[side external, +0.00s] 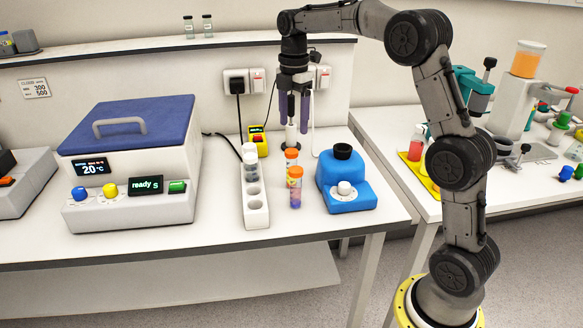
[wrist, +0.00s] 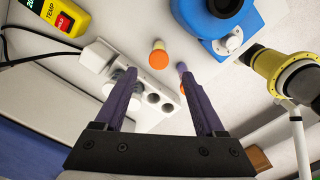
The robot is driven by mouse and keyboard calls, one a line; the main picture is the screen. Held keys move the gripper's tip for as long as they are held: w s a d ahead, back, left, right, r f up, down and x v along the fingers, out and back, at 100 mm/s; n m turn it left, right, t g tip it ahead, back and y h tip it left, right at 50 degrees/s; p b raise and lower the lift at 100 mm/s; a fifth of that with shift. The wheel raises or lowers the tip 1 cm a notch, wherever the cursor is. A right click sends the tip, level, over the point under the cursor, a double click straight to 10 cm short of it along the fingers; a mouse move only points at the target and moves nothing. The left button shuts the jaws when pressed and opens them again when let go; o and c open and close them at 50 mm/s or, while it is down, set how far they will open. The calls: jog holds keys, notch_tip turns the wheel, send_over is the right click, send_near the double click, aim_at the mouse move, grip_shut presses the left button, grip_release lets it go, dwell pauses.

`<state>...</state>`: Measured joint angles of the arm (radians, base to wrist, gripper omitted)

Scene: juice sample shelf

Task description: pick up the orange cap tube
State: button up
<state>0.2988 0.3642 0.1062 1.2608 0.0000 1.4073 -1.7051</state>
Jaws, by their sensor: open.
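Two orange cap tubes stand on the bench just right of a white rack (side external: 256,215). The rear tube (side external: 291,158) is partly hidden by the front tube (side external: 295,187), which has purplish contents. My gripper (side external: 295,124) points down above and behind them, its purple fingers apart and empty. In the wrist view, one orange cap (wrist: 158,60) shows between and beyond the fingertips (wrist: 159,75). The other orange cap (wrist: 182,90) shows beside the right finger, which partly covers that tube.
A blue device (side external: 346,185) with a black top stands close right of the tubes. A blue-lidded machine (side external: 130,160) stands left. The bench front between machine and rack is clear.

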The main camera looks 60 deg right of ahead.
aim_at(294, 150)
notch_tip(294, 150, down, 8)
jog(key=shift+r, duration=0.1)
jog(key=shift+w+a+f, duration=0.1)
jog(key=shift+f, duration=1.4)
jog(key=shift+w+a+f, duration=0.1)
jog(key=shift+f, duration=1.4)
grip_shut()
